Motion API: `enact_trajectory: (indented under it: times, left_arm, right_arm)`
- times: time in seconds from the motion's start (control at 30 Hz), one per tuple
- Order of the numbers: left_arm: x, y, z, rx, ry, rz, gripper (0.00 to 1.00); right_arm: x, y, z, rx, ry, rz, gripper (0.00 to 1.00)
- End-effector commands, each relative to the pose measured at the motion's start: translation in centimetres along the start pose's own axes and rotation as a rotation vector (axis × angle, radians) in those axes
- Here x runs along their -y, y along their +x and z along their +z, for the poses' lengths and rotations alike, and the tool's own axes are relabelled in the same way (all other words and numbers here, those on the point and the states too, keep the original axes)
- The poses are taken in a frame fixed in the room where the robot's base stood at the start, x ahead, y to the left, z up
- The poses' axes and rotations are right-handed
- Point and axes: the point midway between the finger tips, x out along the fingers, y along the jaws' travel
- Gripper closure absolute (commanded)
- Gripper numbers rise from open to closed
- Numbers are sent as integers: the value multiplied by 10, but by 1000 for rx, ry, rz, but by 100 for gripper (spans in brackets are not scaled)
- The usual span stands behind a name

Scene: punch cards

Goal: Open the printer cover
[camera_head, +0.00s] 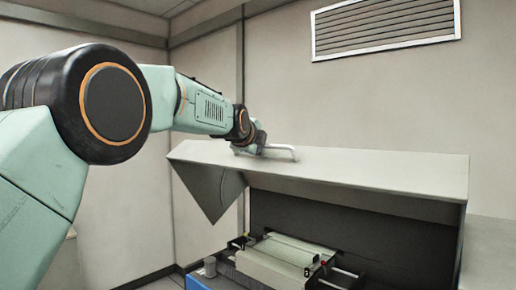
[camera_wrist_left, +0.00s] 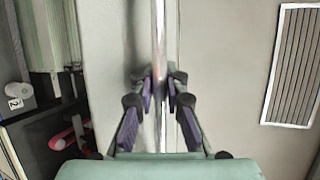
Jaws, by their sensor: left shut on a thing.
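The printer cover (camera_head: 335,165) is a pale grey hinged lid, raised and tilted above the printer, with its dark inside open to the front. A light metal bar handle (camera_head: 282,148) sits on the cover's upper face; in the left wrist view the handle (camera_wrist_left: 160,40) runs as a shiny rod between the fingers. My left gripper (camera_head: 252,146) is shut on the handle; its purple finger pads (camera_wrist_left: 159,90) lie on either side of the rod. The printer mechanism (camera_head: 285,258), with pale rollers, is exposed below the cover. My right gripper is not in either view.
A wall vent (camera_head: 385,27) is high on the back wall. The left wrist view also shows a red part (camera_wrist_left: 68,133) in the mechanism. Floor shows at the lower left.

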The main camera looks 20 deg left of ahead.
Motion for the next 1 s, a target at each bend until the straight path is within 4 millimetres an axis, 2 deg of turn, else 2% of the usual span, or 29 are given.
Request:
enact_trajectory:
  times: [0.47, 0.5, 0.77, 1.0]
  left_arm:
    - [3, 0, 1, -2, 1, -1, 100]
    - [3, 0, 1, -2, 1, 0, 88]
    - [2, 1, 1, -2, 1, 2, 66]
    - [0, 1, 0, -3, 2, 5, 64]
  right_arm:
    - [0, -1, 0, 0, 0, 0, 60]
    - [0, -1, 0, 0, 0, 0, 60]
    - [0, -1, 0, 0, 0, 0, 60]
    - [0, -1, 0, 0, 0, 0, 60]
